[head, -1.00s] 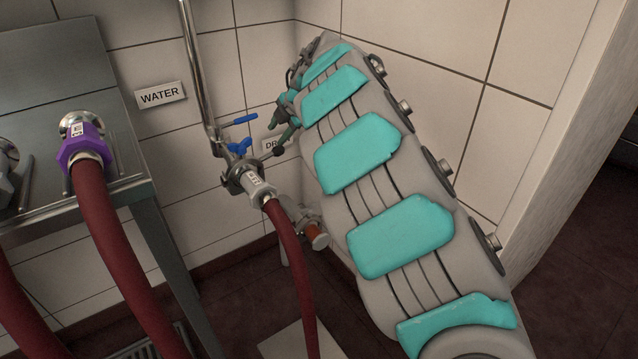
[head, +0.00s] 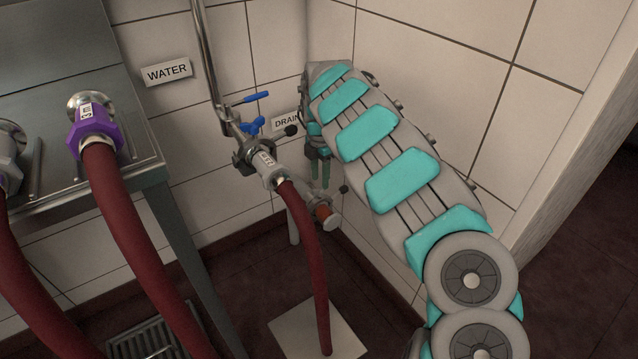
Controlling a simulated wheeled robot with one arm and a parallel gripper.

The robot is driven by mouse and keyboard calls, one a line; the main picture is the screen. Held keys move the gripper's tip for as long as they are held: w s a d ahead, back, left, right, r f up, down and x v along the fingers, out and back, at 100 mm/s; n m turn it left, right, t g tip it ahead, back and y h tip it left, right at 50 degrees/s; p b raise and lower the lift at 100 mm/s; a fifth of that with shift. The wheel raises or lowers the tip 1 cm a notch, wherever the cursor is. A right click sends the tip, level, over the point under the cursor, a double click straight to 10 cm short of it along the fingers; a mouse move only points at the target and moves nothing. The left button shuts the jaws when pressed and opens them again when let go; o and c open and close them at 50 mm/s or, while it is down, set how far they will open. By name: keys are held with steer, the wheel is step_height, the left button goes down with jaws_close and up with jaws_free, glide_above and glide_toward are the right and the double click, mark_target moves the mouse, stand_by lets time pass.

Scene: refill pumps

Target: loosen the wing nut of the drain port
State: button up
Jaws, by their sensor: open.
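The drain port (head: 326,216) is a short grey pipe stub with an orange-brown end, low on the wall below the DRAIN sign (head: 285,122). A small dark knob (head: 343,189) shows at its upper right; it may be the wing nut, but it is too small to be sure. My gripper (head: 320,183) points down with its two green fingers just above the drain port. The fingers are apart with nothing visible between them. From this view I cannot tell how far the fingers are from the port in depth.
The water outlet (head: 262,165) with a red hose (head: 313,250) stands just left of my gripper. It has blue handles (head: 254,124) and a black knob. A steel bench (head: 170,200) with purple-collared hose is at the left. Tiled walls close in behind and right.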

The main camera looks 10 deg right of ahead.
mark_target(320, 186)
steer(key=shift+f, duration=1.55)
jaws_close()
